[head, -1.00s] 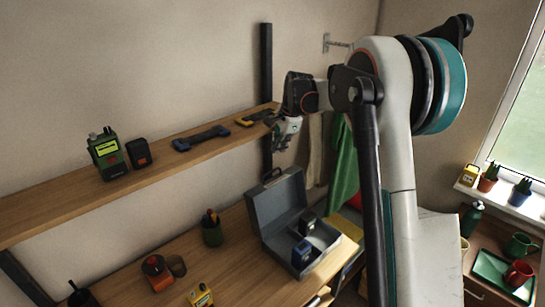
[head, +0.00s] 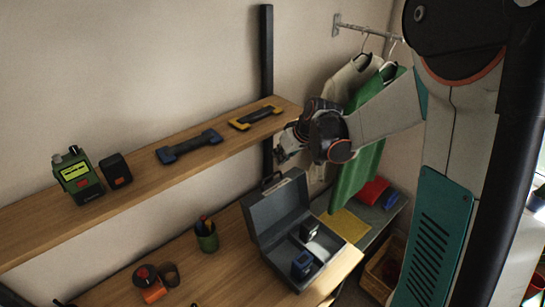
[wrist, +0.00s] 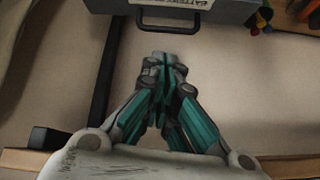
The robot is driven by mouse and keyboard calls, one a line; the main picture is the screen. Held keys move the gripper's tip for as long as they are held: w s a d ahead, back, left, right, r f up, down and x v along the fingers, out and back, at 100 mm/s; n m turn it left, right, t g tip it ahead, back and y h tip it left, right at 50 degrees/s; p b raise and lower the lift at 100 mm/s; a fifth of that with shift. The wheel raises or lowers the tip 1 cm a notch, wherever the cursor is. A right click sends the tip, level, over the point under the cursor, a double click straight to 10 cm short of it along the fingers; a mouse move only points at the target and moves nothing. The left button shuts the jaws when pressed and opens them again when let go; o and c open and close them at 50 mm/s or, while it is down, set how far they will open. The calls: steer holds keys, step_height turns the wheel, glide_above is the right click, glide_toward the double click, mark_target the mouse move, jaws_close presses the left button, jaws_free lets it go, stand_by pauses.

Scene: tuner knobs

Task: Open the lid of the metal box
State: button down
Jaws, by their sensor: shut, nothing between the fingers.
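The grey metal box (head: 264,234) sits on the wooden desk. Its lid (head: 283,204) stands raised at the back, with a dark handle on its top edge. In the open box are a blue item (head: 301,265) and a dark grey item (head: 309,230). My gripper (head: 281,154) is shut and empty, above and behind the raised lid, apart from it, near the right end of the shelf. In the wrist view, my closed fingers (wrist: 163,62) point toward the wall, and the lid's edge with its handle (wrist: 167,22) shows at the top.
A wooden shelf (head: 135,181) holds a green device, a black device and two tools. A pencil cup (head: 206,235) stands left of the box. A black upright (head: 267,60) supports the shelf. Clothes (head: 356,165) hang behind my arm. Free desk lies left of the box.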

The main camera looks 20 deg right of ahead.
steer(key=w+a+f+n, duration=0.1)
steer(key=w+f, duration=0.3)
steer(key=f, duration=0.4)
steer(key=shift+w+a+n, duration=0.4)
steer(key=shift+a, duration=0.25)
steer(key=s+d+r+t+y+b, duration=0.1)
steer(key=s+d+r+t+b, duration=0.1)
steer(key=s, duration=0.6)
steer(key=shift+s+d+t+b, duration=0.35)
steer(key=shift+d+b, duration=0.4)
steer(key=shift+b, duration=0.45)
steer(key=shift+r, duration=0.1)
